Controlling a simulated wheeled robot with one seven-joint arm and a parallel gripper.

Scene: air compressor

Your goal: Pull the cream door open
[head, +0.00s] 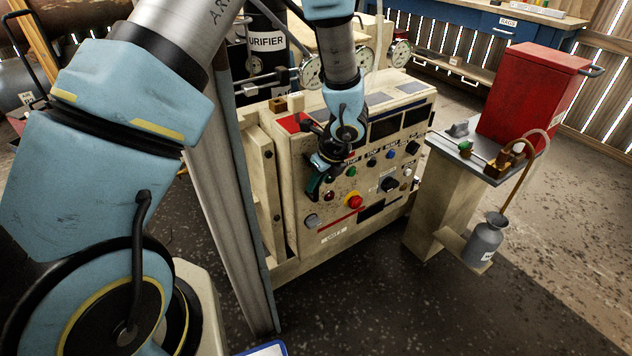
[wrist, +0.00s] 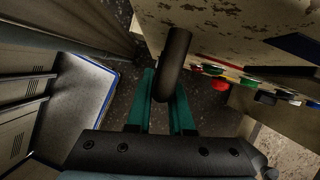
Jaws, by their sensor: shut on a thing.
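The cream door (head: 298,195) is the worn front panel of a cabinet, with buttons, knobs and lamps on its face. In the head view my gripper (head: 314,184) is at the door's upper left part, and the arm hides some of the panel there. In the wrist view the door's cream surface (wrist: 235,25) fills the top right. A dark rounded handle (wrist: 174,62) sticks out from it. My gripper (wrist: 164,98), with green fingers, is shut on this handle. In the head view the handle is mostly hidden by the gripper.
A red emergency button (head: 354,202) sits low on the panel. To the right stands a pedestal with a metal top (head: 470,160), a red box (head: 530,92) and a grey bottle (head: 486,240). A grey post (head: 222,190) stands left of the cabinet.

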